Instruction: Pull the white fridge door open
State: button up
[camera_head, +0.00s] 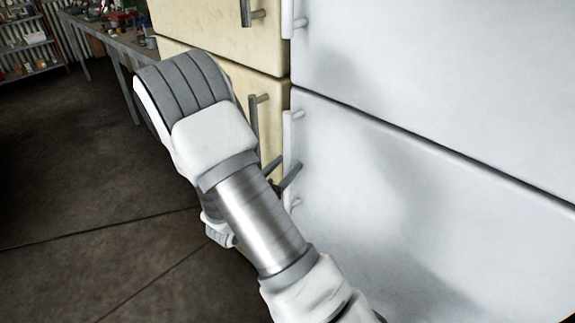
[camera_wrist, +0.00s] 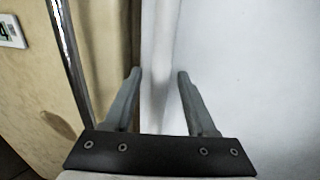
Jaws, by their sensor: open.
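The white fridge fills the right of the head view, with an upper door (camera_head: 450,70) and a lower door (camera_head: 400,220), both looking closed. The lower door's white upright handle (camera_head: 289,135) is at its left edge. My gripper (camera_head: 283,178) is beside this handle, partly hidden behind my arm. In the wrist view, my gripper (camera_wrist: 159,73) is open, with one finger on each side of a pale upright strip (camera_wrist: 157,35) that looks like the handle. The white door surface (camera_wrist: 260,70) lies to its right. I cannot tell whether either finger touches.
A cream-yellow fridge (camera_head: 215,30) stands close on the left, with its own metal handle (camera_head: 253,120); the gap between the fridges is narrow. A cluttered workbench (camera_head: 120,40) and shelves (camera_head: 28,45) are farther back. The dark floor (camera_head: 70,180) at left is clear.

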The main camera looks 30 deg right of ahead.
jog(key=shift+w+d, duration=0.3)
jog(key=shift+d, duration=0.15)
grip_shut()
dwell(1.2)
